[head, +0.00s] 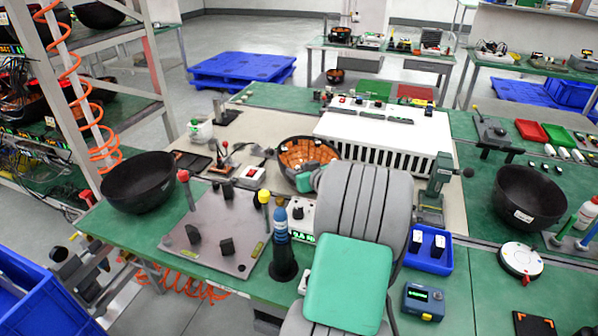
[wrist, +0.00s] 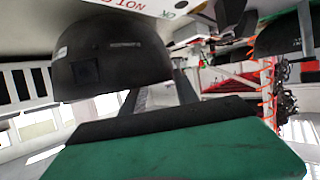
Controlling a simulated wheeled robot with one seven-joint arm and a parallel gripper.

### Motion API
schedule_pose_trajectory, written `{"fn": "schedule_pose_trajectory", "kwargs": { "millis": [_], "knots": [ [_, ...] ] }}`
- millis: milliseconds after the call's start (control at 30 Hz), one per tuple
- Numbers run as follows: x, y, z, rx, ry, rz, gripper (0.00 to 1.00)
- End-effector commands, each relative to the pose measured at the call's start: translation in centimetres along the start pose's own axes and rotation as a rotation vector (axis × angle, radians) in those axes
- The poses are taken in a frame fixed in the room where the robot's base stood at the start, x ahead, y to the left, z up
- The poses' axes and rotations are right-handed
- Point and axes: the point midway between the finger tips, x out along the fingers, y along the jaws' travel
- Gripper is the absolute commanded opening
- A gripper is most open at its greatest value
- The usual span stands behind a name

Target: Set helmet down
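The helmet (head: 308,153) is a dark shell with an orange-brown lining, open side up, over the pale mat at the middle of the bench. In the wrist view its black dome (wrist: 110,58) appears inverted, with small pale labels. My gripper (head: 306,176) is at its near rim. In the wrist view my gripper (wrist: 157,80) has one finger running under the rim and the other against the outer edge, so it seems shut on the wall. The fingertips are partly hidden. I cannot tell whether the shell touches the mat.
A white slotted unit (head: 385,135) stands just right of the helmet. Another black shell (head: 138,182) is at the left bench end, one more (head: 530,197) at the right.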

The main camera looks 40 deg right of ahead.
Motion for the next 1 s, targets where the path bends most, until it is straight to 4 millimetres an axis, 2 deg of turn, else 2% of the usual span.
{"fn": "schedule_pose_trajectory", "kwargs": {
  "millis": [33,300,567,667,900,1000],
  "knots": [
    [0.0,0.1,-0.2,-0.002,0.003,0.001,0.40],
    [0.0,0.0,-0.1,-0.001,0.001,0.000,0.61],
    [-0.2,0.0,0.1,0.002,-0.003,0.000,0.61],
    [-1.3,0.1,0.1,0.001,-0.001,0.003,0.61],
    [-6.2,0.2,0.0,0.000,0.001,0.005,0.61],
    [-7.4,0.1,0.0,0.000,0.000,0.002,0.61]
  ]
}}
